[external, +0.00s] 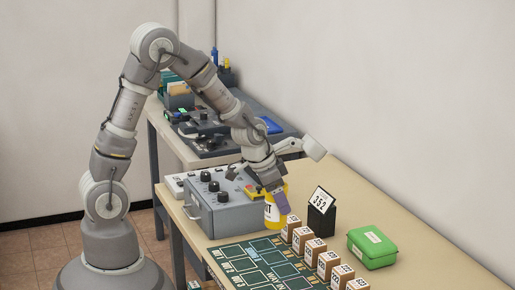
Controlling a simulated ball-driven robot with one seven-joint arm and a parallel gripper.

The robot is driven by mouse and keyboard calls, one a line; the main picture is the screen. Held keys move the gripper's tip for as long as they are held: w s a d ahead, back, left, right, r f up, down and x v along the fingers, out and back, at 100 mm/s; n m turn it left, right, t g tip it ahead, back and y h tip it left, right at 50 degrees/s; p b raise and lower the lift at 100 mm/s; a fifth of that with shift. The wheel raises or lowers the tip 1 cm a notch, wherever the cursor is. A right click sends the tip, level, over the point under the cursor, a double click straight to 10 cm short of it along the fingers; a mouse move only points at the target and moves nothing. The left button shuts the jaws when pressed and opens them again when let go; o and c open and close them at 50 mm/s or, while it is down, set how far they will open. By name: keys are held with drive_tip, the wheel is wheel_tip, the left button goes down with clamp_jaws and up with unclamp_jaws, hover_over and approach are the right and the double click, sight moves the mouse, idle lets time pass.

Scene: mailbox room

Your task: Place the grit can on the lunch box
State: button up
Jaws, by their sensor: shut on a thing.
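The grit can (271,214) is yellow with a white label and dark lettering. It stands upright on or just above the table, right of the grey control box; I cannot tell whether it touches the table. My gripper (280,200) is shut on the can from above, and its finger covers part of the can's right side. The lunch box (372,247) is green with a pale label on its lid. It sits closed on the table at the right, apart from my gripper and the can.
A black holder with a "352" card (321,215) stands between the can and the lunch box. Several numbered cardboard blocks (315,250) line up in front of it. A green printed mat (258,265) lies at the front. The grey control box (222,208) is left of the can.

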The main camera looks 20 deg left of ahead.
drive_tip(key=d+p, duration=0.1)
drive_tip(key=d, duration=0.1)
drive_tip(key=d+p, duration=0.2)
drive_tip(key=d, duration=0.1)
drive_tip(key=d+p, duration=0.1)
drive_tip(key=d, duration=0.2)
drive_tip(key=shift+w+d+r, duration=0.1)
drive_tip(key=shift+w+d, duration=0.15)
hover_over(361, 234)
wheel_tip(361, 234, down, 2)
wheel_tip(361, 234, down, 4)
drive_tip(key=shift+d+r+b, duration=0.15)
drive_tip(key=shift+r+b, duration=0.1)
drive_tip(key=shift+b, duration=0.75)
drive_tip(key=shift+s+r, duration=0.1)
drive_tip(key=o, duration=1)
drive_tip(key=shift+f, duration=0.25)
drive_tip(key=o, duration=0.4)
drive_tip(key=shift+r, duration=0.15)
